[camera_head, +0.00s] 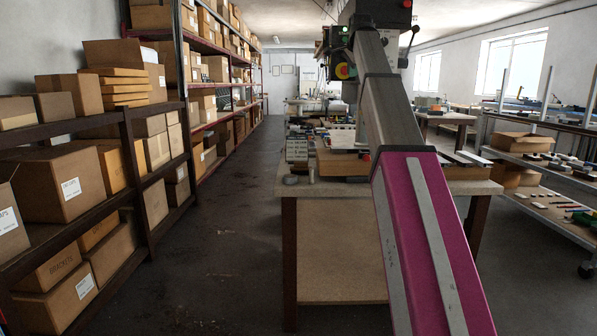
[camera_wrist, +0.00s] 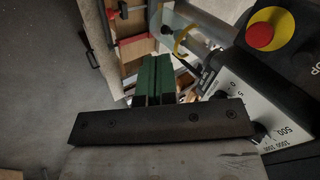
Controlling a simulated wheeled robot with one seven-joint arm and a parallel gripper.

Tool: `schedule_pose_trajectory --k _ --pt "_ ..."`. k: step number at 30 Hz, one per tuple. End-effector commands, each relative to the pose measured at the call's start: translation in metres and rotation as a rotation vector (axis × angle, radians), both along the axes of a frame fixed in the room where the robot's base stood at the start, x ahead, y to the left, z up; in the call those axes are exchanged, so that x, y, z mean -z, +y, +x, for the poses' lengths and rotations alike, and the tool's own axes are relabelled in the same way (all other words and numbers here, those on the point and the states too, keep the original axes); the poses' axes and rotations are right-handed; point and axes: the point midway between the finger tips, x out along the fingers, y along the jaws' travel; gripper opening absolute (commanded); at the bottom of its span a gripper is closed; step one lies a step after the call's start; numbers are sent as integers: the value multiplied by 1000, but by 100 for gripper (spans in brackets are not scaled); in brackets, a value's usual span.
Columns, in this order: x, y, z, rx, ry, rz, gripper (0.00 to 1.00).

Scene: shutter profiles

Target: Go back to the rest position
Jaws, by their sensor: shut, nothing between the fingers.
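My gripper (camera_wrist: 153,64) shows in the wrist view as two green fingers close together, with nothing visible between them. It is in front of a dark bar with screws across the lower part of that view. In the head view my arm, magenta and grey, reaches forward over the workbench (camera_head: 340,190). I cannot make out the gripper there.
A red stop button on yellow (camera_wrist: 262,35) and a dial are close right of my gripper. The stop button also shows in the head view (camera_head: 343,71). Shelves with cartons (camera_head: 70,188) line the left. The aisle floor (camera_head: 225,240) is clear. A rack (camera_head: 545,170) stands right.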

Motion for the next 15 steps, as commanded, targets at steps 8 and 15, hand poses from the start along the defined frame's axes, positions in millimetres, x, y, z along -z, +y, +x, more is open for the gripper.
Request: schedule_pose_trajectory --k 8,15 --pt "157 2 1 -156 99 -105 0" --pt "279 3 -14 -298 179 -186 0"
